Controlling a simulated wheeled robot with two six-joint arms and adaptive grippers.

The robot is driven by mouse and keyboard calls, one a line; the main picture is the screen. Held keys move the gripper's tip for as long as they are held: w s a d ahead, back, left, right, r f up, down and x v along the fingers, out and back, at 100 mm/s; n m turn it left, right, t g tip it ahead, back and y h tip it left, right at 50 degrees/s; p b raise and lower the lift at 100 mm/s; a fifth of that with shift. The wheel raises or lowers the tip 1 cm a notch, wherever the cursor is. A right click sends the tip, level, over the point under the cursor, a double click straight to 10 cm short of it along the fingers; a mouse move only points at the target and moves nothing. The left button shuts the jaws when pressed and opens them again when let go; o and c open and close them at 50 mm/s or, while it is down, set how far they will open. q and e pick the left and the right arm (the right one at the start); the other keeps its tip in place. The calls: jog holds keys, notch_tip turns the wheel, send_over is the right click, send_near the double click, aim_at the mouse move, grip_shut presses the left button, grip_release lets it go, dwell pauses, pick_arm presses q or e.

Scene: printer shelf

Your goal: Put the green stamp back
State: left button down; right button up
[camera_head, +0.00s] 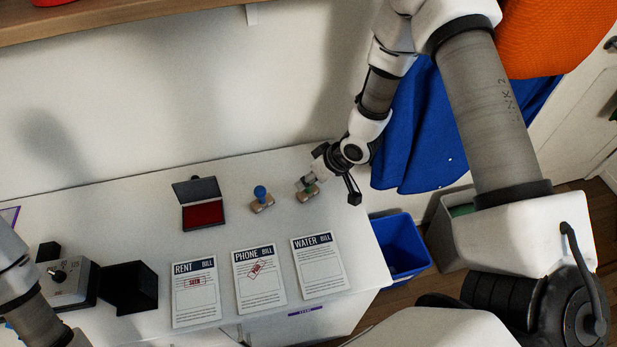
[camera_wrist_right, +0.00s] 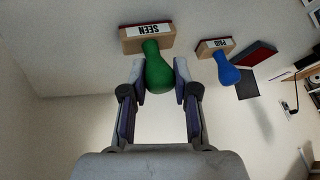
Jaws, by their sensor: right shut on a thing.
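The green stamp (camera_head: 308,187) has a green handle and a wooden base; it is at the back right of the white table, right of the blue stamp (camera_head: 262,199). My right gripper (camera_head: 312,180) is shut on its handle. In the right wrist view the fingers (camera_wrist_right: 158,80) flank the green stamp's handle (camera_wrist_right: 157,72), and its base label reads SEEN. The blue stamp (camera_wrist_right: 228,73), labelled PAID, is beside it there. I cannot tell whether the green stamp's base touches the table. My left gripper is not in view; only part of my left arm shows at lower left.
An open red ink pad (camera_head: 203,212) lies left of the stamps. Rent (camera_head: 195,300), phone (camera_head: 260,285) and water (camera_head: 320,268) bills lie in front; rent and phone bear red marks. A black box (camera_head: 130,288) stands at left. A blue bin (camera_head: 402,250) is beyond the table's right edge.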

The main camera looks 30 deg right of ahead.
jog(key=shift+s+f, duration=0.1)
jog(key=shift+f, duration=0.05)
jog(key=o, duration=0.9)
jog(key=shift+d+r, duration=0.1)
jog(key=shift+r, duration=0.35)
jog(key=p+v, duration=0.2)
jog(key=v, duration=0.9)
jog(key=shift+r, duration=0.2)
jog(key=shift+s+d, duration=0.1)
jog(key=shift+s, duration=0.1)
